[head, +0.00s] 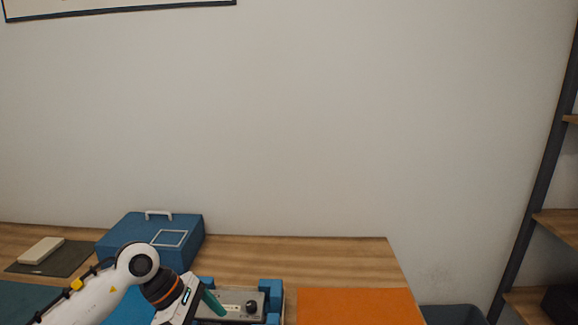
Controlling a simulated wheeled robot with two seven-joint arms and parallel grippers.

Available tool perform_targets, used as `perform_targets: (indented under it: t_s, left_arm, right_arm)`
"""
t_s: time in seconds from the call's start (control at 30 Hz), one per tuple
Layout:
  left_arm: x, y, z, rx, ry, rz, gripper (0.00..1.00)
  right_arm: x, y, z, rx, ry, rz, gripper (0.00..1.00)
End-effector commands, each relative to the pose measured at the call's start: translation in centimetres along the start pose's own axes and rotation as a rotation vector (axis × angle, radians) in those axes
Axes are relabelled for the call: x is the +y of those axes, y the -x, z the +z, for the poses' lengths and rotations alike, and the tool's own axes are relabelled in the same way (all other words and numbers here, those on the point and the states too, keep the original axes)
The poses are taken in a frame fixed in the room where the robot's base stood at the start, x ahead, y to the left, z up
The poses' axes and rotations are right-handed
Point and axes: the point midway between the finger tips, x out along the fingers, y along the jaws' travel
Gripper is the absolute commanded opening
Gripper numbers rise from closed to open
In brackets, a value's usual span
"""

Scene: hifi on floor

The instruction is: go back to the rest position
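My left arm comes in from the lower left, and my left gripper (205,303) is at the bottom of the head view. It is beside the left end of a grey device with a dark knob (250,307). A green piece (214,303) shows at the gripper's front; I cannot tell whether it is a finger or something held. The fingertips are not clear, so open or shut does not show. My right gripper is out of view.
The device sits between blue blocks (271,290) on a wooden table (330,250). A blue case (130,232) with a white handle stands behind the arm. An orange mat (358,306) lies right. A dark mat (70,262) bears a pale block (41,250). Shelves (560,225) stand far right.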

Motion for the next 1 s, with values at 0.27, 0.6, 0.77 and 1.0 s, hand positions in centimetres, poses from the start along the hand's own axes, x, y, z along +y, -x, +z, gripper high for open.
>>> perform_targets:
  t_s: [0.27, 0.6, 0.77, 1.0]
  left_arm:
    - [1.4, -2.4, -6.1, 0.323, 0.073, -0.008, 1.0]
    - [3.3, 0.0, -16.0, 1.08, 0.484, 0.033, 1.0]
    - [1.9, 4.1, -16.0, 1.516, 0.902, 0.074, 1.0]
    - [0.0, 5.6, -6.6, 2.009, 1.706, 0.114, 1.0]
  right_arm:
    - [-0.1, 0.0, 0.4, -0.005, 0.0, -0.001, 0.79]
    - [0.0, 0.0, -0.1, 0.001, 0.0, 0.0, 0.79]
    - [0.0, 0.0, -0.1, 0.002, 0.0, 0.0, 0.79]
    - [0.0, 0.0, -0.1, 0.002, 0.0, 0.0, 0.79]
